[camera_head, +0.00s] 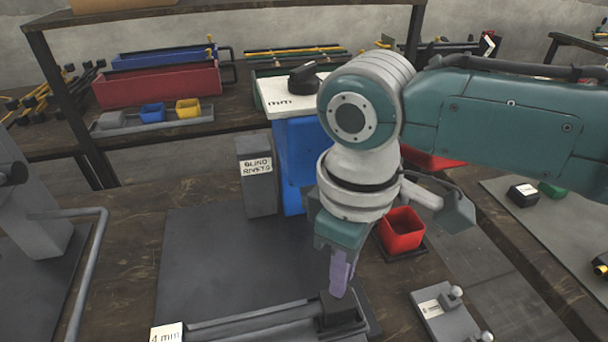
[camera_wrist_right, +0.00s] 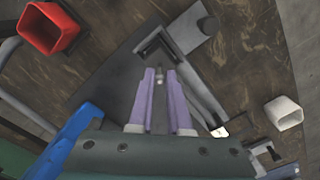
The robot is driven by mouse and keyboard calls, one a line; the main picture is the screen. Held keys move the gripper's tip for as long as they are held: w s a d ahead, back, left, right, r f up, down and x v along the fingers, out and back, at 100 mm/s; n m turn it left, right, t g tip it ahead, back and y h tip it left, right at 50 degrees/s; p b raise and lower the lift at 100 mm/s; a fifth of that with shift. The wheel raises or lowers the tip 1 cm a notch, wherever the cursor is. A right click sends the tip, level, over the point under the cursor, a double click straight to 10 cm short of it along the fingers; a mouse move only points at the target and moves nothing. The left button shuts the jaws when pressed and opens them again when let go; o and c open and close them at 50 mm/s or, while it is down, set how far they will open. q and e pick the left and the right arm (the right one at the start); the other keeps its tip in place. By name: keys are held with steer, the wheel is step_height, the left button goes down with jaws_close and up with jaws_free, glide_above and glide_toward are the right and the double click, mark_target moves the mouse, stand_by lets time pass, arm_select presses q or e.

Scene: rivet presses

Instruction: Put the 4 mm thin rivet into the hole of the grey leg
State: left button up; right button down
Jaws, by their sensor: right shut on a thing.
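My right gripper (camera_head: 341,276) points down over the grey fixture at the bottom of the head view. In the right wrist view its two purple fingers (camera_wrist_right: 160,78) are closed on a tiny pale piece, the thin rivet (camera_wrist_right: 159,74). The rivet is hidden in the head view. Beneath the fingertips is a dark grey angled block (camera_head: 342,311), which also shows in the wrist view (camera_wrist_right: 158,43). Long grey bars (camera_head: 255,325) run left from it. I cannot tell which part is the grey leg, and its hole is not clear. My left gripper is not in view.
A "4 mm" label (camera_head: 166,333) marks the fixture's left end. A "BLIND RIVETS" post (camera_head: 257,180), blue stand (camera_head: 293,150) and red bin (camera_head: 401,231) stand behind. A grey press with a bent handle (camera_head: 75,215) is left. The dark mat (camera_head: 225,250) is clear.

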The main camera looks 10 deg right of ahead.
steer(key=shift+f+b, duration=1.1)
steer(key=shift+f, duration=0.6)
steer(key=c, duration=0.8)
jaws_free()
